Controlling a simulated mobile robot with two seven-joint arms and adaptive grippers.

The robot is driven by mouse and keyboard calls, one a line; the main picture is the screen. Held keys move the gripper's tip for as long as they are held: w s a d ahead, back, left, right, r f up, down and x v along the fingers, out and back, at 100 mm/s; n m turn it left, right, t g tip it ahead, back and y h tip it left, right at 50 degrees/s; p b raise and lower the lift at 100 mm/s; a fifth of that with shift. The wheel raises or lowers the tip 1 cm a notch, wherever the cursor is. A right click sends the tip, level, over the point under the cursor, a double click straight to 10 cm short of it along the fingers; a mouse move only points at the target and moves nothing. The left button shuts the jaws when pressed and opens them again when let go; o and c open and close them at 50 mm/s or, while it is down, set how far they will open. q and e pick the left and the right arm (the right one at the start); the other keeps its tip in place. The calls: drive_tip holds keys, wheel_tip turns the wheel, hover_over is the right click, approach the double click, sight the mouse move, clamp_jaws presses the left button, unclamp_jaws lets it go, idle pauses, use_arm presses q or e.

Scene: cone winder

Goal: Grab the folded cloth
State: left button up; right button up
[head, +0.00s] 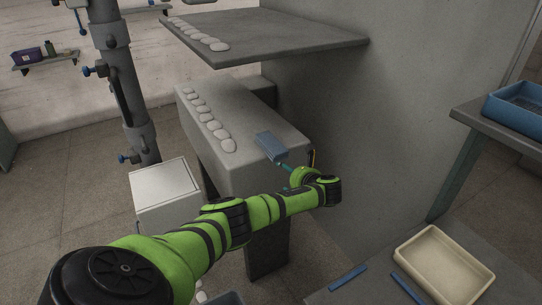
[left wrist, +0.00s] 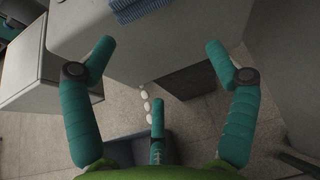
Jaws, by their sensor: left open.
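The folded cloth (head: 271,146) is a small blue-grey ribbed bundle. It lies near the front edge of the top of the grey machine block (head: 290,127). In the left wrist view the cloth (left wrist: 138,9) shows at the top edge, partly cut off, beyond the fingertips. My left gripper (head: 286,168) is at the near side of the cloth, partly hidden by its own wrist. In the left wrist view the left gripper (left wrist: 160,52) has its teal fingers spread wide with nothing between them. My right gripper is not in view.
Several pale flat rounds (head: 213,124) lie in a row left of the cloth. A grey shelf (head: 270,42) overhangs the block behind. A pale box (head: 165,187) stands at left. A cream tray (head: 402,252) and a blue bin (head: 490,104) are at right.

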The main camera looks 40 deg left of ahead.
sight(281, 155)
use_arm(q)
drive_tip(key=shift+y, duration=0.6)
drive_tip(key=r, duration=0.1)
drive_tip(key=a+r, duration=0.1)
drive_tip(key=r, duration=0.1)
drive_tip(key=w+r, duration=0.1)
drive_tip(key=r, duration=0.1)
drive_tip(key=shift+w+a+r, duration=0.1)
drive_tip(key=shift+a, duration=1.05)
drive_tip(key=shift+w+a+f, duration=0.1)
drive_tip(key=shift+a+f, duration=0.2)
drive_tip(key=x, duration=0.1)
drive_tip(key=b+x, duration=0.1)
drive_tip(key=x, duration=0.1)
drive_tip(key=shift+w+d+f+b, duration=0.1)
drive_tip(key=shift+w+f+b, duration=0.1)
drive_tip(key=shift+b, duration=0.1)
drive_tip(key=shift+w+a+f, duration=0.1)
drive_tip(key=shift+w+a, duration=0.05)
drive_tip(key=shift+a, duration=0.45)
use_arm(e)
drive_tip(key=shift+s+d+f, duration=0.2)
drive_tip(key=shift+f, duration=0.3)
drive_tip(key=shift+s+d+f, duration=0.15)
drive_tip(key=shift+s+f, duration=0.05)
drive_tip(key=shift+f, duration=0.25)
